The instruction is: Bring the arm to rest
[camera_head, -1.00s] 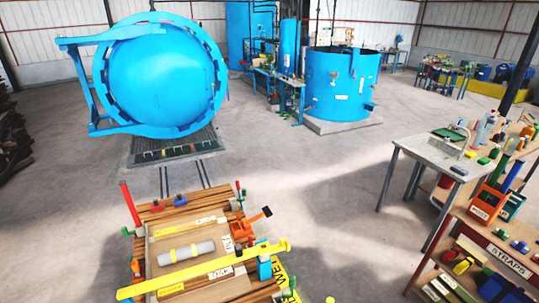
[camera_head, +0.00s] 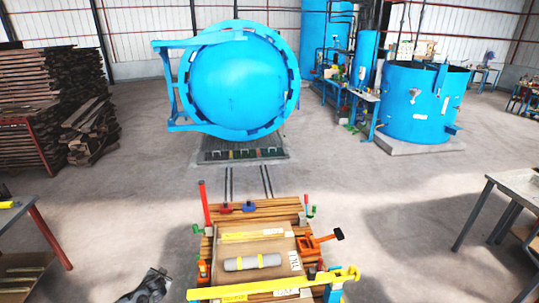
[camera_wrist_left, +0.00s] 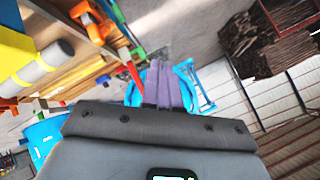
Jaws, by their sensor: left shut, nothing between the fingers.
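My left gripper (camera_wrist_left: 166,85) shows in the left wrist view with its two purple-grey fingers together and nothing between them. Beyond the fingertips the view runs out to the floor and the blue autoclave (camera_wrist_left: 188,85). In the head view a dark grey part of my left arm shows at the bottom edge, left of the wooden cart and apart from it. The fingers cannot be made out there. The large blue autoclave (camera_head: 238,85) stands shut at the back. My right gripper is not in view.
The wooden cart (camera_head: 290,210) carries a grey roll (camera_head: 252,262), a yellow bar (camera_head: 270,287) and tools. A table (camera_head: 22,215) stands at the left, a grey table (camera_head: 515,185) at the right. Timber stacks (camera_head: 60,85) stand back left. Open floor lies around the cart.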

